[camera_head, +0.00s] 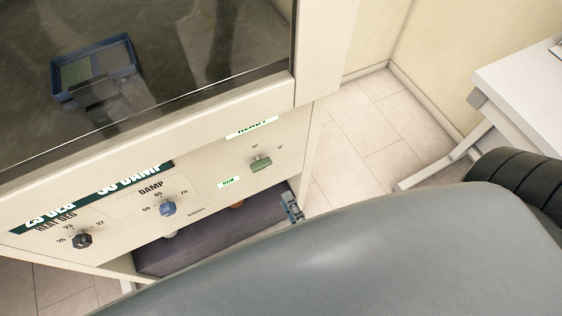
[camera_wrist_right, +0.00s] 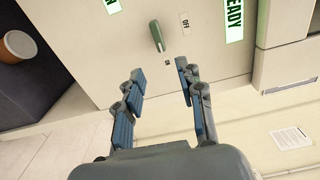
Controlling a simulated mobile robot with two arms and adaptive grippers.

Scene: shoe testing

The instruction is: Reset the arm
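My right gripper (camera_head: 291,207) shows only in small part in the head view, just right of the machine's lower opening; my own grey arm hides the rest. In the right wrist view the right gripper (camera_wrist_right: 160,82) has its blue-padded fingers apart with nothing between them. The green switch knob (camera_head: 261,163) is on the machine's front panel, above the gripper in the head view. In the wrist view the knob (camera_wrist_right: 155,36) stands beyond the fingertips, apart from them, beside OFF and a second label. My left gripper is in neither view.
The machine's panel (camera_head: 120,222) carries a blue knob (camera_head: 168,208) and a black knob (camera_head: 82,240). Behind its glass lies a blue tray (camera_head: 131,66). A white table (camera_head: 525,88) stands at the right. Tiled floor (camera_head: 362,130) is clear between them.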

